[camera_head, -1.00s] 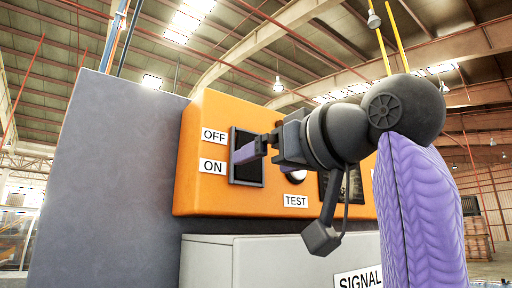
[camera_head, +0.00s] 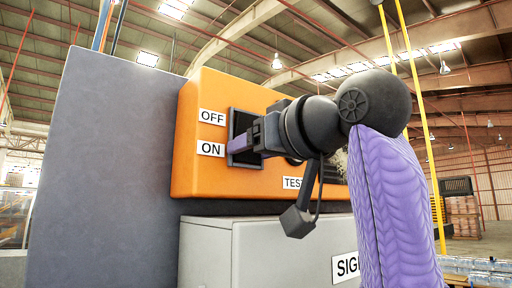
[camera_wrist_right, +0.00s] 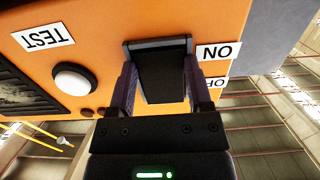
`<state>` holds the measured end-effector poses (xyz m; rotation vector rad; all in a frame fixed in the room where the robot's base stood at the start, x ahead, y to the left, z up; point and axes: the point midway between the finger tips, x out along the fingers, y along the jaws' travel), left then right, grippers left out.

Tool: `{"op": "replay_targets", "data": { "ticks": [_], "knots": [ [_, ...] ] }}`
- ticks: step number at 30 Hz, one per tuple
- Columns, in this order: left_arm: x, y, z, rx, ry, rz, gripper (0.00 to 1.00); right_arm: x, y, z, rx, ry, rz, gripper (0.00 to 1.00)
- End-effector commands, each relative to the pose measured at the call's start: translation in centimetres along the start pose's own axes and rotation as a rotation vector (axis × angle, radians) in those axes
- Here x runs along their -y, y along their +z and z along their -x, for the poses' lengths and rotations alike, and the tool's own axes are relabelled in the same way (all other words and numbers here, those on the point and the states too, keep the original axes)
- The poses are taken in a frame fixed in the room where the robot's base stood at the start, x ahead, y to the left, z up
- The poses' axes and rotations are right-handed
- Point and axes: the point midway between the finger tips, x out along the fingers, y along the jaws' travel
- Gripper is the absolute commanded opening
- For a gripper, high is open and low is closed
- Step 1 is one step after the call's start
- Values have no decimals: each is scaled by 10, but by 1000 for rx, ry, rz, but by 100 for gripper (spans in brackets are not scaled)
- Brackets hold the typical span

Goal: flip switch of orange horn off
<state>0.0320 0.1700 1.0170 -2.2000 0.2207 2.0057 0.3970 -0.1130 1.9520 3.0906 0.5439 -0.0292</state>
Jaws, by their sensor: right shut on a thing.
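The orange box (camera_head: 222,93), which I take as the horn, hangs on a grey wall. Its dark switch (camera_head: 243,121) sits in a black frame beside the OFF label (camera_head: 212,117) and, below it, the ON label (camera_head: 210,149). My right gripper (camera_head: 239,144) is at the frame's lower part, level with ON. In the right wrist view, turned over, my right gripper's purple fingers (camera_wrist_right: 158,78) stand on both sides of the dark switch (camera_wrist_right: 162,83) and are shut on it. My gripper and arm partly hide the switch in the head view. My left gripper is out of view.
A round white button (camera_wrist_right: 75,80) is beside the switch, near the TEST label (camera_head: 294,183). A grey box (camera_head: 210,250) with a SIGNAL label stands below the orange box. A grey wall (camera_head: 110,150) lies to the left.

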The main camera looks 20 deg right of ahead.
Motion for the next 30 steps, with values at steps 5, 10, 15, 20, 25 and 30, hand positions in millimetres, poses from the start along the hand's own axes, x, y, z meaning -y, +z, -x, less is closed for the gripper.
{"op": "replay_targets", "data": {
  "ticks": [5,10,15,20,25,30],
  "knots": [
    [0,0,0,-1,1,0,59,0,-6,3,142,2,-2,6],
    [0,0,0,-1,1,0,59,0,-7,4,227,0,-1,6],
    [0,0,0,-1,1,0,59,0,-7,5,238,0,0,6],
    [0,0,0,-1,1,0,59,0,-7,5,237,0,0,67],
    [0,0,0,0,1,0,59,0,-7,4,238,0,0,100],
    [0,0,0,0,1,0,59,0,-6,4,240,0,0,100]
  ]
}}
